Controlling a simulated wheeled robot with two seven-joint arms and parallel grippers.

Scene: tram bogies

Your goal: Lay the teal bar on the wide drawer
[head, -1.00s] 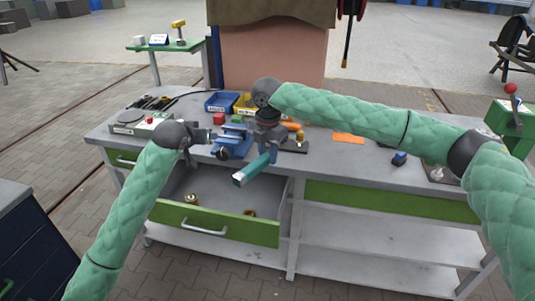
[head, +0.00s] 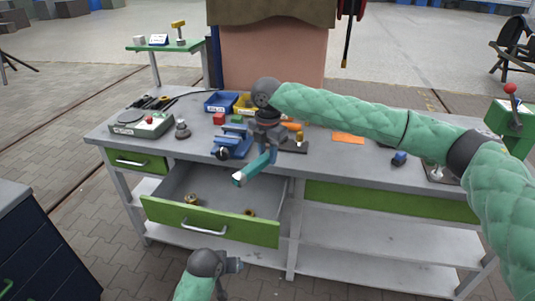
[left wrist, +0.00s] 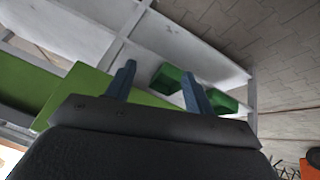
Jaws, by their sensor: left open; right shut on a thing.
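The teal bar (head: 250,169) has a pale end and slants down toward the lower left. My right gripper (head: 268,154) is shut on its upper part and holds it above the wide drawer. The wide drawer (head: 210,220) is pulled open, with a green front and grey inside. My left gripper (head: 230,277) is low in front of the drawer, apart from it. In the left wrist view its two blue fingers (left wrist: 157,80) are spread with nothing between them.
Two small brass-coloured parts (head: 192,200) lie in the drawer. A blue vise (head: 232,144) stands on the bench behind the bar. A narrower closed drawer (head: 135,161) is at the left. Dark cabinet (head: 40,240) at lower left.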

